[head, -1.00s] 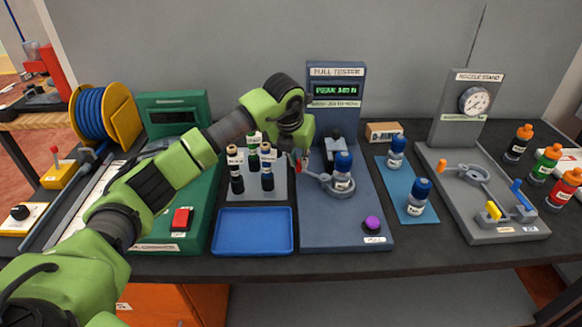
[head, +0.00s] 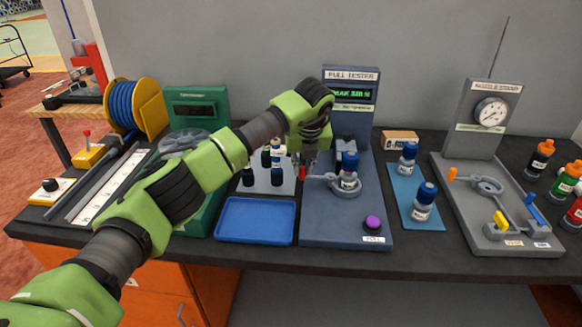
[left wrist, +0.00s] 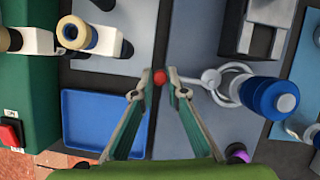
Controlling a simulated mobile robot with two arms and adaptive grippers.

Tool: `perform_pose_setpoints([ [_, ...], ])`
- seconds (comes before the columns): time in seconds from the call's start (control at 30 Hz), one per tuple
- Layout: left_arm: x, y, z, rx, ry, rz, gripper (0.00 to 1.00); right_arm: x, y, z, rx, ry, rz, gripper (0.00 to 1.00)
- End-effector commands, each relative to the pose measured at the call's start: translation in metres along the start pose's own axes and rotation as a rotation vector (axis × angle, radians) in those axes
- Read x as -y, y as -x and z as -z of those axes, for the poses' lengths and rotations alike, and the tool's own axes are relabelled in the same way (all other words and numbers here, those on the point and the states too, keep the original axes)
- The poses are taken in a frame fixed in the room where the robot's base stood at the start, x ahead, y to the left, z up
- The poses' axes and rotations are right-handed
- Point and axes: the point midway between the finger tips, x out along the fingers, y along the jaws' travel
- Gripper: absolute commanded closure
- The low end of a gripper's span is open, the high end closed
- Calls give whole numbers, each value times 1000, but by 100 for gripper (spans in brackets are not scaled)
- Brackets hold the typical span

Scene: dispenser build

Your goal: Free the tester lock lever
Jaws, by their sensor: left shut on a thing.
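The pull tester (head: 318,228) is a blue-grey stand with a lit display and a ring clamp (head: 330,190) around a blue-capped bottle (head: 348,170). The bottle's blue cap (left wrist: 274,98) also shows in the left wrist view. A grey lever (left wrist: 205,79) reaches left from the clamp towards a red knob (left wrist: 159,77). My left gripper (head: 303,172) is at the tester's left edge. In the left wrist view its fingertips (left wrist: 160,80) close on the red knob from both sides. The fingers partly hide the lever's end. My right gripper is out of view.
A purple button (head: 373,223) is at the tester's front. A blue mat (head: 408,188) with two bottles and the nozzle stand (head: 470,235) are to the right.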

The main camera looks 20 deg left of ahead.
Motion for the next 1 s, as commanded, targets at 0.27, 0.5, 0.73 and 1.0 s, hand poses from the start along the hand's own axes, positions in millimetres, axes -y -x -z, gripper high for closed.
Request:
perform_pose_setpoints([
  [0.27, 3, 1, 0, 2, 7, -2, 100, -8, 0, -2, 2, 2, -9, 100],
  [0.5, 3, 1, 0, 1, 6, -2, 70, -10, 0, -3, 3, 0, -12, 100],
  [0.73, 3, 0, 0, 0, 5, -2, 70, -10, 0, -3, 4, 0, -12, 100],
  [1.0, 3, 16, -1, 3, 5, 0, 70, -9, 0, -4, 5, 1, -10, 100],
])
